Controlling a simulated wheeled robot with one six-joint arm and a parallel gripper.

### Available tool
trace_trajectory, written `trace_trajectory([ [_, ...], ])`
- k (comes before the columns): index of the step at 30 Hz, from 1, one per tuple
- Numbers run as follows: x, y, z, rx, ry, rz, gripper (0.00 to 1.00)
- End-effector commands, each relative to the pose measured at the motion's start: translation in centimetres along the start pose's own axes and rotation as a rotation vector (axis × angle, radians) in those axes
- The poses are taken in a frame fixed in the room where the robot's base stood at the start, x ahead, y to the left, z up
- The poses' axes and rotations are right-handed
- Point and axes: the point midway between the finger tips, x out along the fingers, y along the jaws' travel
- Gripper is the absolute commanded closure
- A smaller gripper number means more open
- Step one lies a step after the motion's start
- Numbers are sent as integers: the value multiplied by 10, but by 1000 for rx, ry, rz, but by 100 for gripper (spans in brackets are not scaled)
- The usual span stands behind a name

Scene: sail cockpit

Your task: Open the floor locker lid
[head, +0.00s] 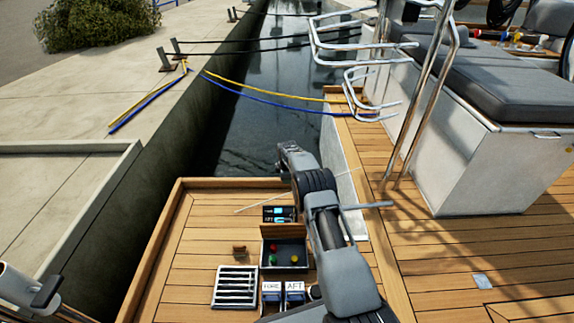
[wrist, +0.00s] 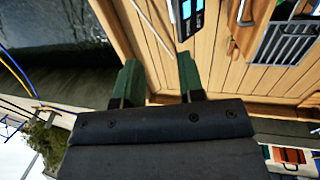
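A floor panel edge with a pale trim line shows at the bottom right of the head view and may be the floor locker lid (head: 535,311); most of it is cut off by the frame. A small pale flush plate (head: 482,281) sits in the teak just beyond it. The panel looks flat with the deck. My gripper (wrist: 160,80) shows in the wrist view with its two dark green fingers apart and nothing between them. It is over the left platform side, well away from that panel. The panel does not show in the wrist view.
A white seat box (head: 470,165) and steel rails (head: 420,90) stand at right. Open teak (head: 430,250) lies between.

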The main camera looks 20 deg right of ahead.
Motion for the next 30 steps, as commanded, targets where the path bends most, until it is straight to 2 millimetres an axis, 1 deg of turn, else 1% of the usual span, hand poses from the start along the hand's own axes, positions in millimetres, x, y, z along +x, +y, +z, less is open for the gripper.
trace_trajectory([
  [1, -14, 2, 0, 0, 0, 1, 64],
  [3, -25, 1, 0, 0, 0, 1, 64],
  [9, -44, 0, 0, -1, 0, 0, 64],
  [13, -49, 0, 0, -1, 0, 0, 64],
  [23, -50, 0, 0, -1, 0, -1, 64],
  [26, -53, 0, 0, 4, 0, 0, 74],
  [29, -66, 0, -1, 31, 2, 3, 83],
  [30, -76, 0, -2, 50, 4, 4, 87],
])
